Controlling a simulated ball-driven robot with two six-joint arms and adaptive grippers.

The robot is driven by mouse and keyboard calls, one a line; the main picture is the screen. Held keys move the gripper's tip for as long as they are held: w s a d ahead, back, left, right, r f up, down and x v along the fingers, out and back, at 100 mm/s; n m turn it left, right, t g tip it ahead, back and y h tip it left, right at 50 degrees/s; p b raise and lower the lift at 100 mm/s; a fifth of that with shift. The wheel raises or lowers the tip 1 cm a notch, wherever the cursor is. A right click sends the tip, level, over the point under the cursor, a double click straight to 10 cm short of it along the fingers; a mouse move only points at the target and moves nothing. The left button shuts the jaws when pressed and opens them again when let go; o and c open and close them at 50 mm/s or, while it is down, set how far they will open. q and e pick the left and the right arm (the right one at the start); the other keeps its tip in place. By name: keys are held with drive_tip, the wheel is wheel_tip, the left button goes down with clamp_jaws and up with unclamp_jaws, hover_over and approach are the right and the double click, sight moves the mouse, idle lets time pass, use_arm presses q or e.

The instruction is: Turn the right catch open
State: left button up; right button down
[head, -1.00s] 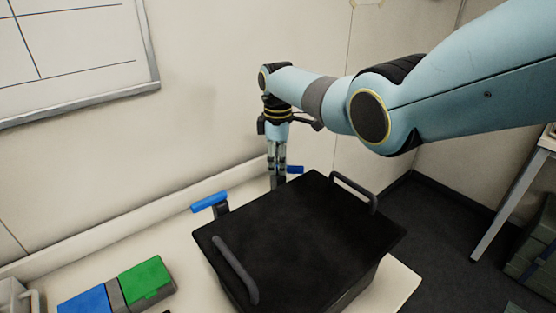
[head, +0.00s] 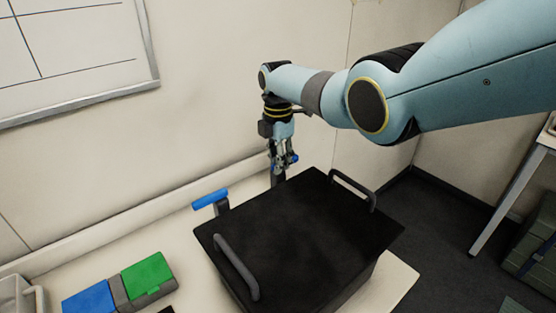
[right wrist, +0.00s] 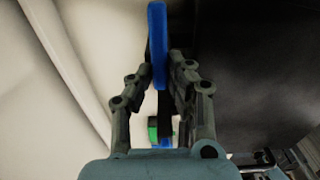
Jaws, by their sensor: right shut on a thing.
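The right catch has a blue bar (right wrist: 158,45) that runs between my right gripper's fingers in the right wrist view. In the head view my right gripper (head: 283,162) points down at the back edge of the black box (head: 310,235). It is shut on the right catch's blue bar, and only small blue bits show around the fingers. The catch's dark post (head: 278,180) shows just below them. The left catch (head: 211,199), also with a blue bar, stands at the box's back left. My left gripper is out of view.
The box lid carries two grey handles (head: 236,267) (head: 353,190). A green box (head: 147,275) and a blue box (head: 88,298) sit at the front left of the pale table (head: 395,285). The wall is close behind the catches.

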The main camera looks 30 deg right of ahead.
idle(0.4)
drive_tip(key=c, duration=1.3)
unclamp_jaws()
wheel_tip(320, 180, up, 12)
drive_tip(key=shift+f, duration=0.1)
